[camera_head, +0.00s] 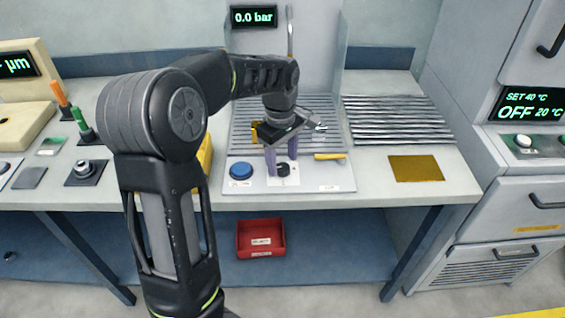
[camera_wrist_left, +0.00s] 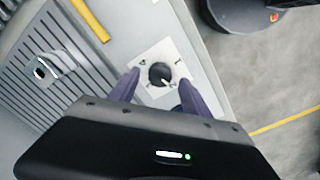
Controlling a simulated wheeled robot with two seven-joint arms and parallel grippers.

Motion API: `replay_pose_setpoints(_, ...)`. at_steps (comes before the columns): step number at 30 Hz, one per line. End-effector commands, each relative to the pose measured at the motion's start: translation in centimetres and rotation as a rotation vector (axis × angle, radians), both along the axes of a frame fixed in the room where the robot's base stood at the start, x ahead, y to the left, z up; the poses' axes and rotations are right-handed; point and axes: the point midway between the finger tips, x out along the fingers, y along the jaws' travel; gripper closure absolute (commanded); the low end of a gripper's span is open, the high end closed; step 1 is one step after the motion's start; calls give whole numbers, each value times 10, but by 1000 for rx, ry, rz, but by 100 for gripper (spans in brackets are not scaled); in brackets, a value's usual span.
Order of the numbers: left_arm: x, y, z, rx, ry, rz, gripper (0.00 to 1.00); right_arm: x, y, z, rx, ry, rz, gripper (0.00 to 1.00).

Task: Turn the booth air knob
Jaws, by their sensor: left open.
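The booth air knob (camera_head: 283,170) is a small black round knob on a white label plate, at the front of the grey booth base. It also shows in the left wrist view (camera_wrist_left: 160,74), with marks around it and a light pointer line on its lower part. My left gripper (camera_head: 281,168) is open above the knob, its purple fingers pointing down. In the left wrist view the two fingers stand to either side of the knob; I cannot tell whether they touch it. The display (camera_head: 254,17) on the booth reads 0.0 bar. My right gripper is not in view.
A blue button (camera_head: 240,171) sits left of the knob. A yellow-handled tool (camera_head: 329,156) lies to the right on the booth base. A slatted rack (camera_head: 398,119) and a gold plate (camera_head: 416,168) lie farther right. A red bin (camera_head: 261,238) is below the bench.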

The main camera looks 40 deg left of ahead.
Motion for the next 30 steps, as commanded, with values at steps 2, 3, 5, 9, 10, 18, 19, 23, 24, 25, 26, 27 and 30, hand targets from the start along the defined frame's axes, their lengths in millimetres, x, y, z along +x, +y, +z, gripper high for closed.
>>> replay_pose_setpoints(2, 0, 0, 13, 0, -5, 0, 44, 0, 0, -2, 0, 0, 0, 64)
replay_pose_setpoints(3, 0, 0, 20, 0, -4, 0, 44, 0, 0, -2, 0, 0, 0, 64)
replay_pose_setpoints(5, 0, 1, 31, 0, -5, 1, 44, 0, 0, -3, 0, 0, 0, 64)
replay_pose_setpoints(9, -1, 0, 50, 1, -3, 0, 44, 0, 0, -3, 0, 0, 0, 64)
replay_pose_setpoints(10, -1, 1, 53, 1, -3, 0, 44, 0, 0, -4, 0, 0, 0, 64)
replay_pose_setpoints(18, -2, 1, 60, 0, -1, 1, 44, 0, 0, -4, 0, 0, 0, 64)
replay_pose_setpoints(19, -2, 1, 60, 0, -1, 1, 44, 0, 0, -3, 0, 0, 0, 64)
replay_pose_setpoints(23, -2, 1, 60, 0, -1, 1, 44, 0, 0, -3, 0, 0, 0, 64)
replay_pose_setpoints(24, -2, 1, 60, 0, -1, 1, 44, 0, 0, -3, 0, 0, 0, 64)
replay_pose_setpoints(25, -2, 1, 60, 0, -1, 1, 44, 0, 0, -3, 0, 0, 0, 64)
replay_pose_setpoints(26, -2, 1, 60, 0, -1, 1, 44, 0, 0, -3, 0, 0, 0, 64)
replay_pose_setpoints(27, -2, 1, 60, 0, -1, 1, 44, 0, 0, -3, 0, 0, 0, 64)
replay_pose_setpoints(30, -2, 1, 60, 0, -1, 1, 44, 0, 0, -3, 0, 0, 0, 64)
